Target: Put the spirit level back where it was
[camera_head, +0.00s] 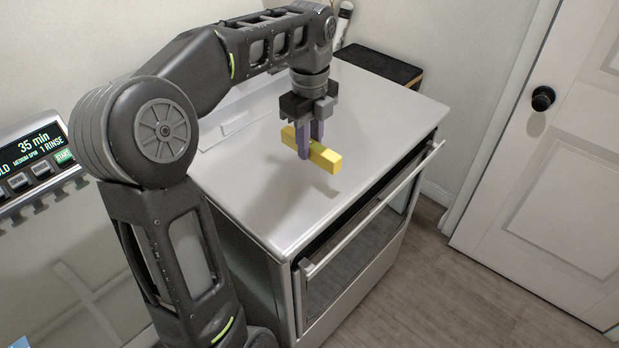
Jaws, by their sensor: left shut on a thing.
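The level is over the light top (250,190) of a stove-like appliance. A shadow lies on that top to the left of and below the bar, and the bar looks a little above the surface. My right gripper does not show.
The appliance has an oven door with a long handle (375,215) at its front right edge. A washer control panel (35,155) reading "35 min" stands at the left. A dark-topped box (375,62) stands behind the appliance. A white door (560,150) is at the right. Most of the appliance top is clear.

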